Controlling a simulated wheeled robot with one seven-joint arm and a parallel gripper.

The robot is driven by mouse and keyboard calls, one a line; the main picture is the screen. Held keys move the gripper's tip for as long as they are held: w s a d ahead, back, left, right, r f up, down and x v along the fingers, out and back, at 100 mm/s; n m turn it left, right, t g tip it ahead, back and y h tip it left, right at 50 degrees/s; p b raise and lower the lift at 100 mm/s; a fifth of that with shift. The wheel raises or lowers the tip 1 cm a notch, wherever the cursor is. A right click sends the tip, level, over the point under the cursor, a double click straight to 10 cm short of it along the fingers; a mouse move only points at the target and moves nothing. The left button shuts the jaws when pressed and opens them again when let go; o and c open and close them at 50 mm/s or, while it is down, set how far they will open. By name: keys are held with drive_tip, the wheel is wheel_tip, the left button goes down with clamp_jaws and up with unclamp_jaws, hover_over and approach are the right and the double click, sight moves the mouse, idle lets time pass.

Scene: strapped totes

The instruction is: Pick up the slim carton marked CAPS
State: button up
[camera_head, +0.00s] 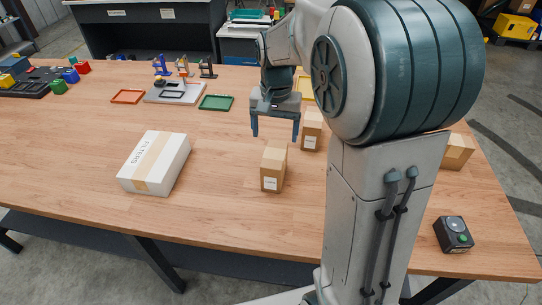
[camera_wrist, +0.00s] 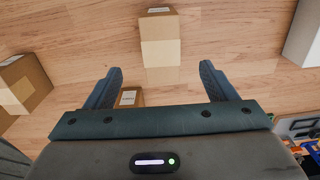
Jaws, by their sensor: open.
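Several plain brown cartons stand on the wooden table; their small white labels are too small to read, so I cannot tell which says CAPS. One slim carton (camera_head: 273,167) stands at the middle, nearer my body than my gripper (camera_head: 275,133). A second carton (camera_head: 311,132) stands behind it to the right. A third carton (camera_head: 457,151) is partly hidden behind my arm. My gripper is open and empty above the table. In the wrist view, a brown carton (camera_wrist: 160,40) lies beyond the fingertips (camera_wrist: 161,70), and a smaller one (camera_wrist: 130,97) shows between the fingers, partly hidden by the palm.
A white carton marked FILTERS (camera_head: 155,162) lies at left. Red (camera_head: 128,96) and green (camera_head: 216,102) trays and a grey fixture (camera_head: 176,93) sit farther back. A button box (camera_head: 454,234) is at the right front. The left front table is clear.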

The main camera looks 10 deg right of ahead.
sight(274, 154)
drive_tip(key=shift+w+f, duration=0.1)
drive_tip(key=shift+w, duration=0.3)
drive_tip(key=shift+f, duration=0.3)
wheel_tip(274, 154, down, 8)
drive_tip(key=shift+w+r, duration=0.1)
drive_tip(key=shift+d+f+p, duration=0.15)
drive_tip(key=shift+f+p, duration=0.5)
drive_tip(key=shift+f, duration=2.05)
drive_tip(key=shift+w, duration=0.1)
drive_tip(key=c, duration=1.3)
